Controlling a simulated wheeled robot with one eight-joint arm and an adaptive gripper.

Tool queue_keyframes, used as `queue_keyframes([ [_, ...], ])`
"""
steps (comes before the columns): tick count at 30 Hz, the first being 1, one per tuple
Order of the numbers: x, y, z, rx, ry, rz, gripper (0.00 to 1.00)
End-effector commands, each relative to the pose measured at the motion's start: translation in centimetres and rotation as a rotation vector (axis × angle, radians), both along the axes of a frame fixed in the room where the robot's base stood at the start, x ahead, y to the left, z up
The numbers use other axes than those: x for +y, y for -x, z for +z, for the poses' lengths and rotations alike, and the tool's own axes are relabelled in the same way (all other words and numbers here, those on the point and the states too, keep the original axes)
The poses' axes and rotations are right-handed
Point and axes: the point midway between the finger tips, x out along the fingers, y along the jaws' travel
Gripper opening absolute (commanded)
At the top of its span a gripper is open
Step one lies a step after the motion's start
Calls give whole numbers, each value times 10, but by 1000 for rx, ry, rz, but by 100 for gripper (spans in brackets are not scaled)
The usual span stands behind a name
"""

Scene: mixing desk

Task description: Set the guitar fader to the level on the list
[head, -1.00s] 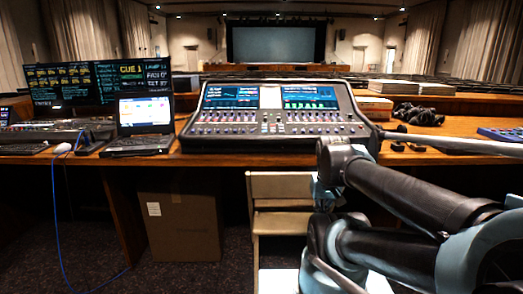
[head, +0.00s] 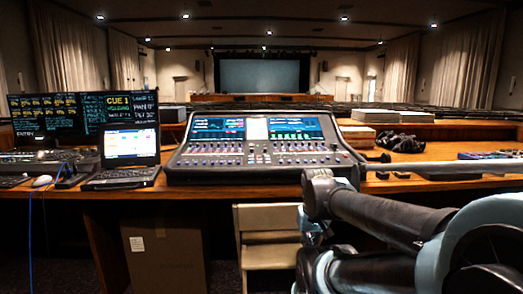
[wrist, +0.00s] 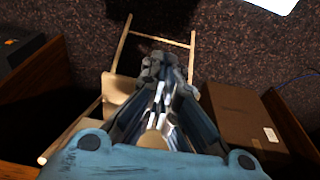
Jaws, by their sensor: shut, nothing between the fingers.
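The mixing desk (head: 256,150) stands on the wooden desk in the middle of the head view, with lit screens and rows of small faders and knobs. I cannot tell which fader is the guitar's. A dark monitor (head: 85,116) at the left carries yellow, white and green lists, including "CUE 1"; its small rows are too small to read surely. My gripper (wrist: 161,88) shows in the wrist view, pointing down past the chair, shut and empty. It is below the desk top and apart from the mixing desk. In the head view my folded arm covers the lower right.
A laptop (head: 127,154) stands left of the mixing desk, with a white mouse (head: 41,181) beside it. A light chair (head: 268,225) and a cardboard box (head: 166,255) are under the desk's front edge. Papers (head: 375,116) and dark cables (head: 400,142) lie to the right.

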Motion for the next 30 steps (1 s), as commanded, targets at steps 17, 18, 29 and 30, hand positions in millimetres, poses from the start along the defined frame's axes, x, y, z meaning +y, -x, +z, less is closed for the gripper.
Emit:
queue_keyframes([
  [17,0,0,0,0,0,0,0],
  [18,0,0,0,0,0,0,0],
  [29,0,-8,31,-8,13,70,40],
  [30,0,-16,42,-6,19,101,40],
])
